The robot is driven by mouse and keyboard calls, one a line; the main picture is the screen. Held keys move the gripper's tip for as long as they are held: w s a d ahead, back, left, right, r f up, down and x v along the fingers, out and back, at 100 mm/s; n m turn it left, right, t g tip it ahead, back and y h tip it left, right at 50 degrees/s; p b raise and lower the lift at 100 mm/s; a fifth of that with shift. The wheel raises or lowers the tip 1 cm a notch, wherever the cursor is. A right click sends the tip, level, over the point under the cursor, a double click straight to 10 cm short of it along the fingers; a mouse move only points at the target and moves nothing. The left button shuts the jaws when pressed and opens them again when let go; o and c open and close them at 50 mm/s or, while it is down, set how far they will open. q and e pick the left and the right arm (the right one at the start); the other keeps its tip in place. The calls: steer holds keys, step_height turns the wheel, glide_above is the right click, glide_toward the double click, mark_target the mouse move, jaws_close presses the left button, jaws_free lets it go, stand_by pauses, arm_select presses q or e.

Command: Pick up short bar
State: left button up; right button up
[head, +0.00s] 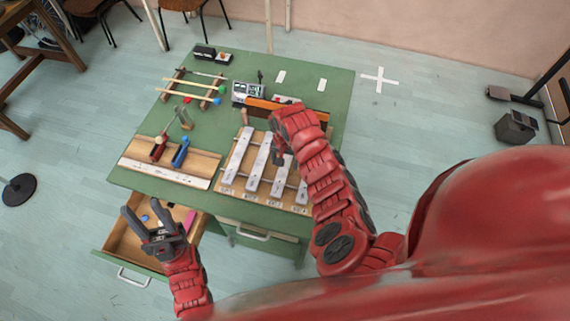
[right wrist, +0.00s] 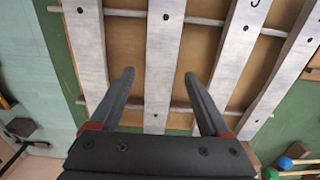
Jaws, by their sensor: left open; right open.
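Several pale metal bars lie side by side on a wooden frame (head: 228,187), each with a small tag at its near end. One pale bar (head: 257,162) shows clearly in the head view; the rightmost is partly behind my right arm. I cannot tell which bar is the short one. My right gripper (head: 280,157) is open above the bars. In the right wrist view its fingers (right wrist: 160,76) are open on either side of one bar (right wrist: 163,40), apparently above it and empty. My left gripper (head: 141,208) is open and empty above the open drawer.
The green table (head: 333,90) also holds a wooden tray (head: 135,163) with red and blue handled tools, mallets on a rack (head: 178,88) and a grey device (head: 247,91). The open drawer (head: 117,240) holds small blue and pink items. Free tabletop lies at the back right.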

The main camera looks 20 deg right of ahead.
jaws_close()
stand_by(0.3)
steer(key=shift+r, duration=0.15)
